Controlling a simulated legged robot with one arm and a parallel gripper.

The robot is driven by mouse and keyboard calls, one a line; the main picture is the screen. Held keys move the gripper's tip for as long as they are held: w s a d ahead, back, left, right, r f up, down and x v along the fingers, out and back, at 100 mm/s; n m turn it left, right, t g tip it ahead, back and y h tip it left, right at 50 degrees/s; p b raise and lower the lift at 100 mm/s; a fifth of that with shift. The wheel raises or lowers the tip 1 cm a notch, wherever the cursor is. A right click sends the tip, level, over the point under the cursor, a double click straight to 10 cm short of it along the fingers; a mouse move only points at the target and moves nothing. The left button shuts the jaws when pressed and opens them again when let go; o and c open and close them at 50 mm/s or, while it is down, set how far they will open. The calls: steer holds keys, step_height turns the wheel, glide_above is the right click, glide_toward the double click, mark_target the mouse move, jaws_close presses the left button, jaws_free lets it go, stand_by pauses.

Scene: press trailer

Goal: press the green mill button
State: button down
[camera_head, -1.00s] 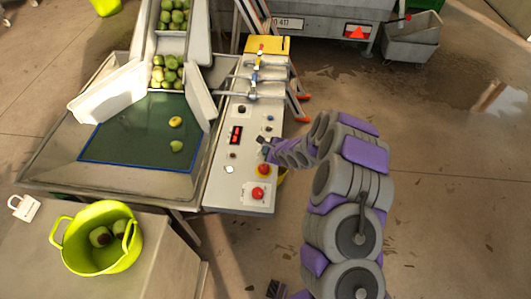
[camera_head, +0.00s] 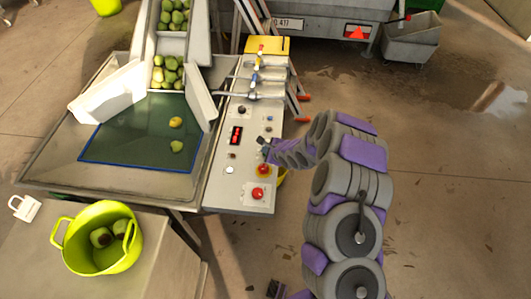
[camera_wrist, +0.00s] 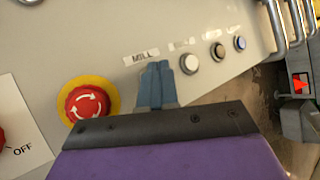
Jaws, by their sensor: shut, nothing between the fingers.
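The control panel (camera_head: 219,189) stands at the right side of the sorting tray. In the wrist view, a "MILL" label (camera_wrist: 142,57) is on the panel (camera_wrist: 60,45). My gripper (camera_wrist: 157,70) is shut and empty, its fingertips over the spot just below that label. No green button shows; the fingers cover that spot, and I cannot tell whether they touch anything. In the head view my gripper (camera_head: 263,143) is at the panel's right part, just above a red emergency knob on a yellow ring (camera_head: 263,170).
The wrist view shows the red knob (camera_wrist: 86,102) close left of the fingers and a white button (camera_wrist: 189,63) close right, with more buttons beyond. An OFF switch (camera_wrist: 2,138) is at the left edge. Valve handles (camera_head: 255,78) are farther up; the floor right of my arm is clear.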

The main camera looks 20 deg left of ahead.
steer(key=shift+r, duration=0.55)
steer(key=shift+r+p, duration=2.3)
steer(key=shift+r, duration=0.2)
